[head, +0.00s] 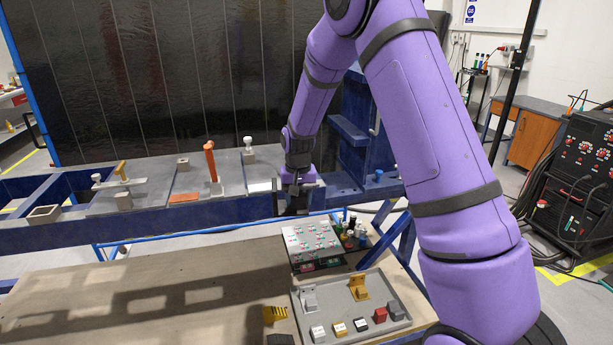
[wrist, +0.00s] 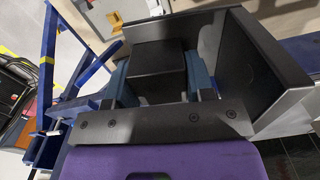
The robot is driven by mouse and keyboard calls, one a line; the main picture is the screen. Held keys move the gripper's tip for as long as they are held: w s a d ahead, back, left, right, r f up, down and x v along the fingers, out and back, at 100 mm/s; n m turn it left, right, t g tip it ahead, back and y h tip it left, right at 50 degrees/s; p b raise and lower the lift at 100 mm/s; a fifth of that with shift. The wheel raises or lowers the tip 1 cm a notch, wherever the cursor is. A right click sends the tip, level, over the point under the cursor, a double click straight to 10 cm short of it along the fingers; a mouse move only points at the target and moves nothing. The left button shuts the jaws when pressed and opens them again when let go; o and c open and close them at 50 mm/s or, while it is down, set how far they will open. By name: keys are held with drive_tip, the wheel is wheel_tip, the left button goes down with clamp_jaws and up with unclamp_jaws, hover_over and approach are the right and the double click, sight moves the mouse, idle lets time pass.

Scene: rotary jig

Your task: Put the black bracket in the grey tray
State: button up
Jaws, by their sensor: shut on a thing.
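My gripper (head: 294,183) points down at the right part of the blue-framed bench. In the wrist view my gripper (wrist: 161,82) has its blue-grey fingers closed on the two sides of a block on the black bracket (wrist: 262,58). The bracket's broad plates stand out past the fingers. In the head view the black bracket (head: 293,205) is a small dark shape beneath the gripper; whether it touches the bench is not clear. The grey tray (head: 333,303) lies on the lower table, nearer the camera. It holds a grey bracket (head: 309,298), a yellow bracket (head: 359,287) and several small blocks.
A panel with several buttons (head: 312,238) and several small bottles (head: 352,231) stand between bench and tray. An orange upright handle (head: 211,163) and white-knobbed clamps are on the bench. A yellow slotted piece (head: 275,314) lies left of the tray. The lower table's left is clear.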

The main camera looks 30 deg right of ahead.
sight(292, 214)
drive_tip(key=f+n, duration=0.1)
drive_tip(key=f, duration=0.1)
drive_tip(key=a+f+n, duration=0.1)
drive_tip(key=f, duration=0.1)
drive_tip(key=w+f+n, duration=0.1)
drive_tip(key=f+n, duration=0.1)
drive_tip(key=shift+a, duration=0.4)
drive_tip(key=shift+s, duration=0.1)
drive_tip(key=shift+d, duration=0.1)
